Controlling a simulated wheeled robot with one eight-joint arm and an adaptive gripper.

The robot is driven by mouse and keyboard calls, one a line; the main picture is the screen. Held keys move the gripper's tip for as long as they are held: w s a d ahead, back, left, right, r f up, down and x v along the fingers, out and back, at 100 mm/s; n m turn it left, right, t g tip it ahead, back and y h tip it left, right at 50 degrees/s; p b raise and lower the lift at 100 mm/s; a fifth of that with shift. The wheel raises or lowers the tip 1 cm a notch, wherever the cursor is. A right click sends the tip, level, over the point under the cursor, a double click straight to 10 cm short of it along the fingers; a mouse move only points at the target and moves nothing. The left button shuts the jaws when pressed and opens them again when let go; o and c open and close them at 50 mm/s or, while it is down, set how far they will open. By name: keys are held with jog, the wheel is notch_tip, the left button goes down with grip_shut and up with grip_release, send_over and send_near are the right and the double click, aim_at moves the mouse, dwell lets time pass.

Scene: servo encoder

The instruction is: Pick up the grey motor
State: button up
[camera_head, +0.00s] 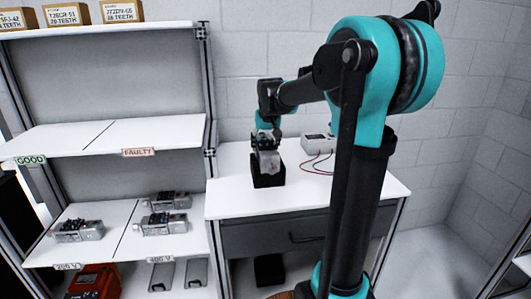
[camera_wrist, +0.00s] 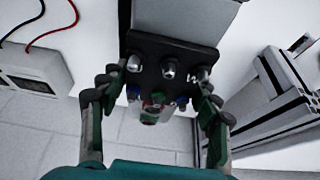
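The grey motor (camera_head: 269,162) stands upright at the black block (camera_head: 268,178) on the white table. In the wrist view the motor's grey body (camera_wrist: 188,16) is at the top, with a dark end carrying metal and coloured connectors facing the camera. My gripper (camera_head: 265,138) is right above the motor. In the wrist view my gripper (camera_wrist: 158,82) has its fingers spread, one to each side of the connector end. It looks open, and I see no clear grip on the motor. The motor's lower end is hidden.
A white device (camera_head: 318,145) with red and black leads sits on the table (camera_head: 350,190) right of the motor. The shelf unit (camera_head: 110,133) on the left holds several similar grey motors (camera_head: 165,222) on a low shelf. The front right of the table is clear.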

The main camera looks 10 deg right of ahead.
aim_at(265, 141)
grip_shut()
jog(key=shift+r, duration=0.1)
notch_tip(265, 141, up, 20)
dwell(0.8)
